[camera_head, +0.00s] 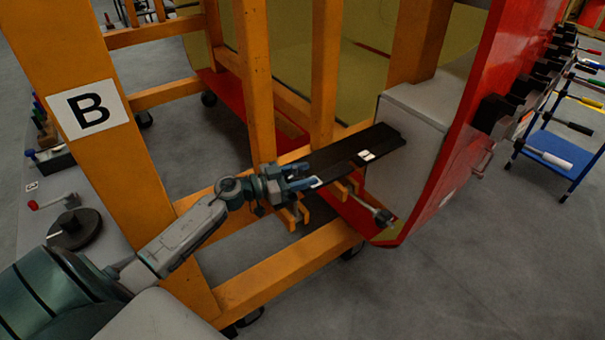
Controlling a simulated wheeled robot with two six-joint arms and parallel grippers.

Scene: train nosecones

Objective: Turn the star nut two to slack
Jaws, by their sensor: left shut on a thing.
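My left gripper (306,180) reaches in from the left and is shut on the near-left end of a long black plate (345,155). The plate runs right to the grey block on the red nosecone (470,130) and has small white labels. A small knob on a rod (383,216) sticks out below the plate, near the nosecone's lower edge, apart from my gripper. It may be a star nut, but it is too small to tell, and no number shows. My right gripper is out of the picture.
An orange frame (260,80) with a white "B" sign (90,108) stands around the plate, with posts close behind my gripper. Orange prongs (345,188) sit under the plate. A blue trolley with tools (550,150) stands right. The floor at front right is clear.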

